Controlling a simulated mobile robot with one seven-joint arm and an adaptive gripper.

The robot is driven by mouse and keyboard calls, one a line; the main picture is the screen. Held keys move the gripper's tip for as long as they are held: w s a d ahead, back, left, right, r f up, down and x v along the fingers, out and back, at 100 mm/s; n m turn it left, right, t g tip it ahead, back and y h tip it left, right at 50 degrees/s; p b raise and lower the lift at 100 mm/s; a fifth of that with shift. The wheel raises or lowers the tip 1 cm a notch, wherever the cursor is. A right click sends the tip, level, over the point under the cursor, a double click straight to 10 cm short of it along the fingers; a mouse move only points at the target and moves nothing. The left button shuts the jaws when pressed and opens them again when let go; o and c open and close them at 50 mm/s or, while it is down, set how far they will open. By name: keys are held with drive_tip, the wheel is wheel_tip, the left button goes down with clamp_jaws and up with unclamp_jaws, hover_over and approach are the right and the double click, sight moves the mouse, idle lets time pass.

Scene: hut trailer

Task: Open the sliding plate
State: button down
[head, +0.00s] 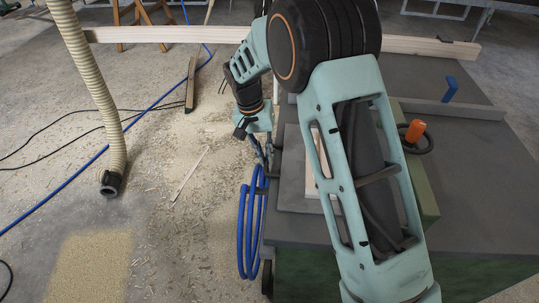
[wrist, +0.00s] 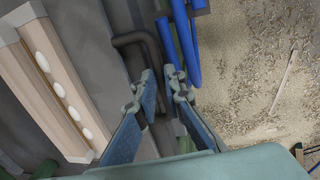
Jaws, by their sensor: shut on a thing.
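The sliding plate looks to be the flat grey plate (head: 292,192) on the left part of the dark machine top, partly hidden behind my arm. In the wrist view a dark bent handle (wrist: 136,39) comes out from the plate's side and turns down between my fingers. My gripper (wrist: 162,84) is shut on this handle. In the head view my gripper (head: 267,160) is at the machine's left edge, and its fingertips are small and partly hidden there.
A wooden piece with white ovals (wrist: 48,75) lies on the plate. Blue hose loops (head: 247,225) hang close beside my gripper. An orange knob (head: 415,131) is on the machine's right. A long beam (head: 150,34) crosses behind. The sawdust-strewn floor at left has a ribbed hose (head: 92,90).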

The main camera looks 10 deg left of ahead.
drive_tip(key=c, duration=2.3)
unclamp_jaws()
drive_tip(key=shift+r, duration=0.1)
wheel_tip(320, 180, up, 12)
drive_tip(key=a, duration=0.2)
drive_tip(key=shift+a, duration=0.15)
